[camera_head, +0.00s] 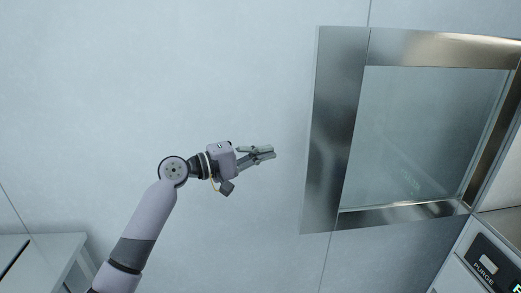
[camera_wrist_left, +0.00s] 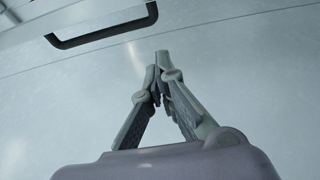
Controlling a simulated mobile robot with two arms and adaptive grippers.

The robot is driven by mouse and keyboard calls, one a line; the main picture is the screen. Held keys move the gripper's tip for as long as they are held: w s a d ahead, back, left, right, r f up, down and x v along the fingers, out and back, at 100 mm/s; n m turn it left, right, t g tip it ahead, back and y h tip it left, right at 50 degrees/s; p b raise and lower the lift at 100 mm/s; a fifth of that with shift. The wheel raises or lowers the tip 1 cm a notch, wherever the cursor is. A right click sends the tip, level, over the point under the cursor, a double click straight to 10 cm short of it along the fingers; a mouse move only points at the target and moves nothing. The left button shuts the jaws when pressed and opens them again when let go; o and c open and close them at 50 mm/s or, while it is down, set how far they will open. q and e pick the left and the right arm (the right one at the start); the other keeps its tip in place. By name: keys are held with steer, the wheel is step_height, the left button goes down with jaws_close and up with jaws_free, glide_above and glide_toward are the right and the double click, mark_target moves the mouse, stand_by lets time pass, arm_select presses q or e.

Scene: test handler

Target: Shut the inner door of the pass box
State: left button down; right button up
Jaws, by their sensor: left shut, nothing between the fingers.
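A steel-framed glass panel (camera_head: 338,120), which looks like the pass box door, fills the right of the head view. Its glass (camera_head: 425,130) is greyish and see-through. I cannot tell for sure how far the door stands from its opening, and no handle shows on it. My left gripper (camera_head: 273,152) is left of the frame, apart from it, with its fingers pointing right. It is shut and empty. In the left wrist view its fingertips (camera_wrist_left: 161,58) meet in front of a pale surface. My right gripper is not in view.
A panel marked PURGE (camera_head: 487,264) sits at the lower right, below the frame. A pale cabinet (camera_head: 45,262) stands at the lower left. A dark bar handle (camera_wrist_left: 100,32) shows in the left wrist view. The wall left of the frame is bare.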

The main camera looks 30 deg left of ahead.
arm_select(q)
steer(key=w+d+p, duration=0.3)
steer(key=d+p, duration=0.2)
steer(key=d, duration=0.2)
steer(key=shift+w, duration=0.15)
stand_by(0.4)
